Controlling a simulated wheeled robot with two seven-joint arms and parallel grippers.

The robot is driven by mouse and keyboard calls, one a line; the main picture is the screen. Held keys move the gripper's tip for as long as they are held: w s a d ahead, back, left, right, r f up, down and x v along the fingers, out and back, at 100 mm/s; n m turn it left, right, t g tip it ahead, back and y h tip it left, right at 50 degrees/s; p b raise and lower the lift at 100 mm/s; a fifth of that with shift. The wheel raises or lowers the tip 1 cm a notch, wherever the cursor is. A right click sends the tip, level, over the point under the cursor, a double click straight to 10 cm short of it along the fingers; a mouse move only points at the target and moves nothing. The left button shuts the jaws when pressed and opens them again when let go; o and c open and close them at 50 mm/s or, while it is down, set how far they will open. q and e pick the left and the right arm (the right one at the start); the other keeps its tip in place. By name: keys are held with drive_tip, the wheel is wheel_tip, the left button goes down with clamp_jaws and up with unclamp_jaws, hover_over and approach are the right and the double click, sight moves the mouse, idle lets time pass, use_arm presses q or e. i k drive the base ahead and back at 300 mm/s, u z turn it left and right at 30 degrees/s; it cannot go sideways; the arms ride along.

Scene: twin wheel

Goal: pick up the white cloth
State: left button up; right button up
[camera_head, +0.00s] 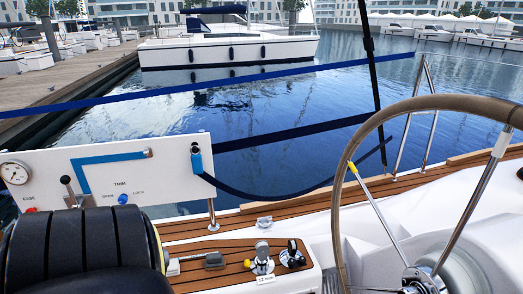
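No white cloth can be made out for certain. A small pale grey-white item (264,222) lies on the teak side deck right of the white panel; it is too small to tell whether it is cloth or a metal fitting. Neither of my grippers is in view, so their fingers and anything in them cannot be seen.
A large steering wheel (345,180) stands at the right. A white control panel (105,170) with a gauge and lever is at the left, behind a black ridged object (85,245). Metal fittings (263,260) stand on the near teak. Blue straps (290,135) cross above the water.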

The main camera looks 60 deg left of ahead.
sight(173, 270)
drive_tip(key=u, duration=2.75)
drive_tip(key=k, duration=0.2)
